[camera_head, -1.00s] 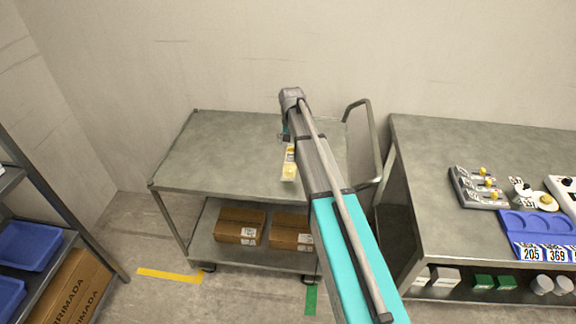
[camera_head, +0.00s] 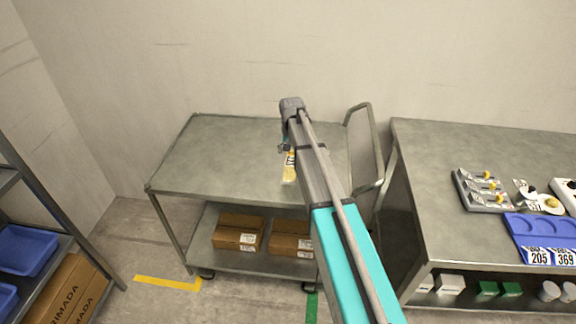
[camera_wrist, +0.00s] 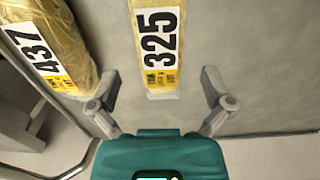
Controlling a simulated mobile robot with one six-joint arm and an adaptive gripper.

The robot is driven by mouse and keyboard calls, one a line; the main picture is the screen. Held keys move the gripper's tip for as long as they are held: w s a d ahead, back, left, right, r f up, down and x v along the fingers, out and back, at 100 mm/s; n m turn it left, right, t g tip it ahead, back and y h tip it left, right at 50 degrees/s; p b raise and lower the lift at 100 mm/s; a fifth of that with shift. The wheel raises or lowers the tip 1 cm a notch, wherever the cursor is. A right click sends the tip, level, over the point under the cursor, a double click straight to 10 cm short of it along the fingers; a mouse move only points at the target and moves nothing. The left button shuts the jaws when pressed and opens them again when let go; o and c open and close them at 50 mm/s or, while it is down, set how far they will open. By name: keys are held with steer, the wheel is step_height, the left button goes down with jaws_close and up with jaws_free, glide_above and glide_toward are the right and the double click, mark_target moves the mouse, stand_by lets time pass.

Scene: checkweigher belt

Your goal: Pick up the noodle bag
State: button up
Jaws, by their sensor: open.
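In the wrist view, a narrow yellow pack labelled 325 (camera_wrist: 160,50) lies on the grey cart top, between the spread fingers of my gripper (camera_wrist: 161,82). My gripper is open, and nothing is held. A wider clear-wrapped yellowish bag labelled 437 (camera_wrist: 55,45) lies to the left, outside the left finger. I cannot tell for certain which of the two is the noodle bag.
The cart top (camera_head: 215,155) is clear on its left side, and its handle (camera_head: 376,150) rises at the right. Cardboard boxes (camera_head: 238,232) sit on its lower shelf. A steel table (camera_head: 430,170) with scales and a blue tray (camera_head: 540,228) stands to the right. A shelf with blue bins (camera_head: 25,248) is at left.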

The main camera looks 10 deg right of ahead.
mark_target(291, 158)
steer(key=shift+s+a+f+b, duration=0.1)
steer(key=shift+f+b, duration=2.35)
steer(key=shift+f, duration=0.05)
steer(key=c, duration=1.1)
steer(key=shift+c, duration=0.2)
steer(key=shift+r, duration=0.2)
step_height(291, 158, up, 2)
steer(key=p, duration=0.2)
steer(key=shift+r+p, duration=0.1)
steer(key=shift+p, duration=0.2)
steer(key=s+r+p, duration=0.1)
steer(key=r+p, duration=0.1)
steer(key=s+r+p, duration=0.4)
steer(key=shift+r+p, duration=0.3)
steer(key=s+d+r+p, duration=0.1)
steer(key=s+r+p, duration=0.2)
steer(key=s, duration=0.6)
steer(key=shift+r+p, duration=0.4)
steer(key=shift+p, duration=0.05)
